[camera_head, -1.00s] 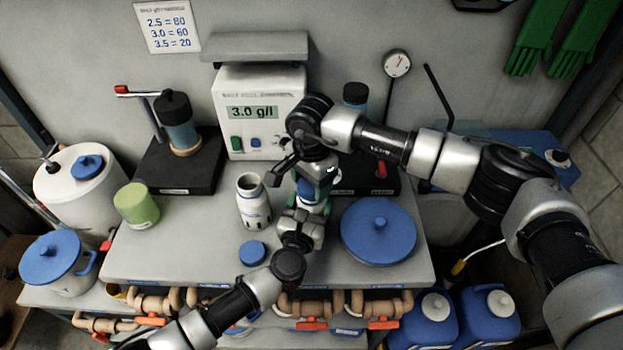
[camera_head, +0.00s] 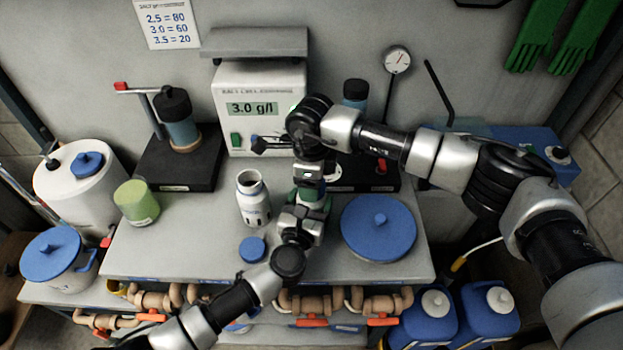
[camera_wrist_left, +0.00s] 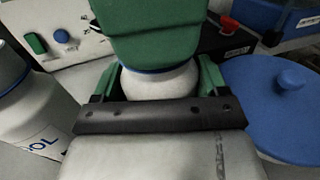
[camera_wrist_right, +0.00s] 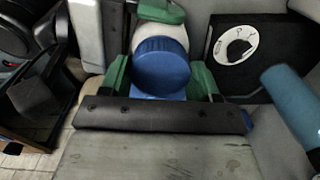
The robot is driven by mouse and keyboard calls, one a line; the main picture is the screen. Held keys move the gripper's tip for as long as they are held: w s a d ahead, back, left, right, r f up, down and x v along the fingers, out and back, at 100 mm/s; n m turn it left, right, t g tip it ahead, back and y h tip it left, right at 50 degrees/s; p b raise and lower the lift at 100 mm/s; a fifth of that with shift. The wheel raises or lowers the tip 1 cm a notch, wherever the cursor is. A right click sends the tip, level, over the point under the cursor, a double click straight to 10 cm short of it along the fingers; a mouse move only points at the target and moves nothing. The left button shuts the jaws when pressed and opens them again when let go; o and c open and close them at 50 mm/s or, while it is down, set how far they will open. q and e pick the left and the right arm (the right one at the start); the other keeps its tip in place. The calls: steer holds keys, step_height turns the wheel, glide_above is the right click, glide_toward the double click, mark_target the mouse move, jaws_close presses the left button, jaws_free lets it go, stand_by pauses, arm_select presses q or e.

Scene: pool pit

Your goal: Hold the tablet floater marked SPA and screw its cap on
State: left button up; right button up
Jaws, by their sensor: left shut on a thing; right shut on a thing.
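A white floater body (camera_wrist_left: 160,86) stands upright between the green fingers of my left gripper (camera_head: 312,212), which is shut on it. Its marking is hidden. My right gripper (camera_head: 311,188) is above, shut on a blue cap (camera_wrist_right: 161,68). The cap sits over the top of the floater in the right wrist view, and a thin blue edge shows under the green finger in the left wrist view. I cannot tell how tight the cap is. A second white floater (camera_head: 253,198), open-topped, stands to the left, its label ending in "OL". A loose blue cap (camera_head: 252,250) lies in front of it.
A meter reading 3.0 g/l (camera_head: 262,110) stands behind the grippers. A large blue lid (camera_head: 378,230) lies close on the right. A green cup (camera_head: 136,204) and a black stand (camera_head: 180,165) are at left. The bench's front left is clear.

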steer(key=m, duration=0.6)
steer(key=shift+m, duration=0.3)
steer(key=m, duration=0.3)
steer(key=shift+m, duration=0.4)
steer(key=m, duration=0.4)
steer(key=o, duration=1)
steer(key=shift+c, duration=0.2)
step_height(320, 180, up, 12)
arm_select(q)
steer(key=shift+r, duration=0.15)
arm_select(e)
steer(key=shift+r, duration=0.1)
